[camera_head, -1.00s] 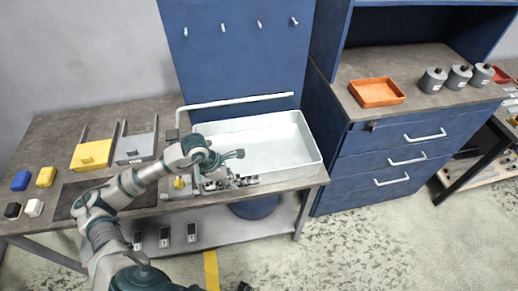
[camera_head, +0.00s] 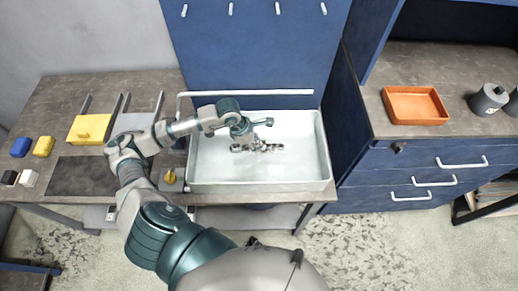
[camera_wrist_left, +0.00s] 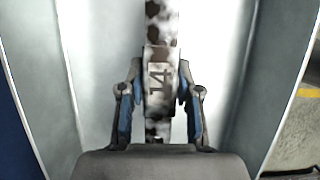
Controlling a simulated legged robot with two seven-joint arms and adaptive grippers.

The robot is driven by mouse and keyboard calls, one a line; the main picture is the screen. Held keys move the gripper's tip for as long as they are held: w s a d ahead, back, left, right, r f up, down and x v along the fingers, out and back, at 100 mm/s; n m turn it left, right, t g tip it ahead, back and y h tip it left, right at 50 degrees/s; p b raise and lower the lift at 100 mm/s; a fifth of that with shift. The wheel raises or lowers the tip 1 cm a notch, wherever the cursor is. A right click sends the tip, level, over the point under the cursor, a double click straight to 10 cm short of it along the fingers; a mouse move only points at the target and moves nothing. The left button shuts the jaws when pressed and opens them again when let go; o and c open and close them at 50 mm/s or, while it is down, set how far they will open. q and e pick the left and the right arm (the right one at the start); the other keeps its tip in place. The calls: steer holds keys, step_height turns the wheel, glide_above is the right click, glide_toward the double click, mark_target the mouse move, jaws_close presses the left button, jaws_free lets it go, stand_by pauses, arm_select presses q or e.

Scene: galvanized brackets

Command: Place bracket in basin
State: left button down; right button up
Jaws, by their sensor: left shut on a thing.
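The galvanized bracket (camera_head: 257,146) is a mottled grey and dark brown bar inside the outline of the white basin (camera_head: 325,160). My left gripper (camera_head: 256,126) is over the basin and shut on the bracket. The basin walls (camera_wrist_left: 90,50) rise on both sides. I cannot tell whether the bracket touches the basin floor. My right gripper is not in view.
A white rail (camera_head: 250,92) runs along the basin's back edge, before a blue panel with pegs. Yellow (camera_head: 90,128) and grey trays and small blocks are on the left bench. An orange tray (camera_head: 415,104) and grey weights (camera_head: 488,99) stand on the right cabinet.

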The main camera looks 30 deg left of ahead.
arm_select(q)
steer(key=f, duration=0.5)
steer(key=shift+w+a+f, duration=0.2)
steer(key=shift+w+f, duration=0.05)
steer(key=shift+w, duration=0.05)
steer(key=shift+d, duration=0.1)
steer(key=c, duration=0.8)
jaws_free()
